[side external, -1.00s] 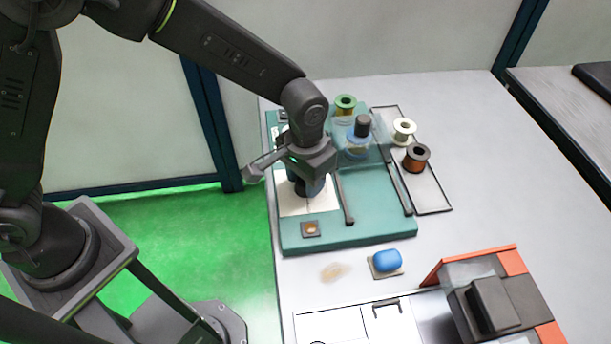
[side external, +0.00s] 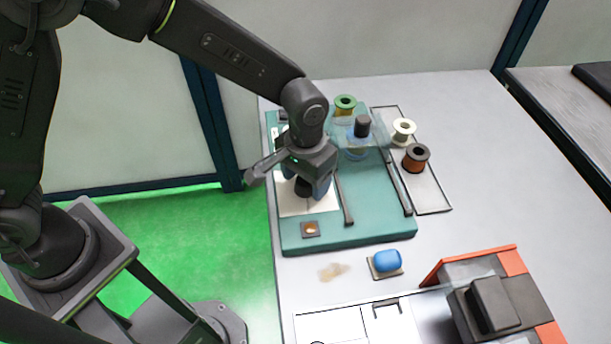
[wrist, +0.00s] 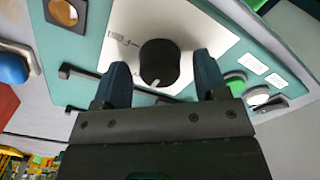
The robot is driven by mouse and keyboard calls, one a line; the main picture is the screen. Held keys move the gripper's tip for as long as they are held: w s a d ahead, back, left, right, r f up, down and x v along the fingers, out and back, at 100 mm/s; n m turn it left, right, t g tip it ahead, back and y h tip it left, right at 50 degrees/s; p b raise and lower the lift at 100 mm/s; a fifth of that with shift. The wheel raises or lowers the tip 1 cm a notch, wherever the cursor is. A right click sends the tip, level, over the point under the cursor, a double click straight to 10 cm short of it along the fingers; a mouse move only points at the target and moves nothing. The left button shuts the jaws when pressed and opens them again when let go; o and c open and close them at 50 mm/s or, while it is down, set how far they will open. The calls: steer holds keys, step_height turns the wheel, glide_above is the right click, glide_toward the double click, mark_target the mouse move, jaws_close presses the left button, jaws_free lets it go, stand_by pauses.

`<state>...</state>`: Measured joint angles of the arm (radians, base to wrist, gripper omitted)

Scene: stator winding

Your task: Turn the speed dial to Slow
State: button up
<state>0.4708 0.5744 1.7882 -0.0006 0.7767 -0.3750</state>
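The speed dial (wrist: 158,60) is a black round knob on a white panel (wrist: 192,22) of the green machine. Its white pointer mark faces the bottom of the wrist view, slightly left. My gripper (wrist: 161,62) is open, with one blue fingertip on each side of the knob and a visible gap on both sides. In the side view, the dark knob (side external: 303,187) shows below my gripper (side external: 308,186), partly hidden by the fingers.
A clear piece (side external: 377,134) covers part of the machine.

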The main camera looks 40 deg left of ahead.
steer(key=shift+r, duration=0.1)
step_height(320, 180, up, 14)
stand_by(0.6)
steer(key=shift+a, duration=0.1)
steer(key=s+a+r+t, duration=0.2)
steer(key=s+a+r, duration=0.2)
steer(key=a, duration=0.2)
steer(key=s+a+r+t, duration=0.1)
steer(key=s+a+r, duration=0.25)
steer(key=a, duration=0.35)
steer(key=s+a+f+n+t, duration=0.1)
steer(key=s+a+t, duration=0.1)
steer(key=s+a, duration=0.4)
steer(key=s, duration=0.3)
steer(key=shift+s+a+f+t, duration=0.2)
steer(key=shift+s+f+t, duration=0.1)
steer(key=shift+f, duration=0.1)
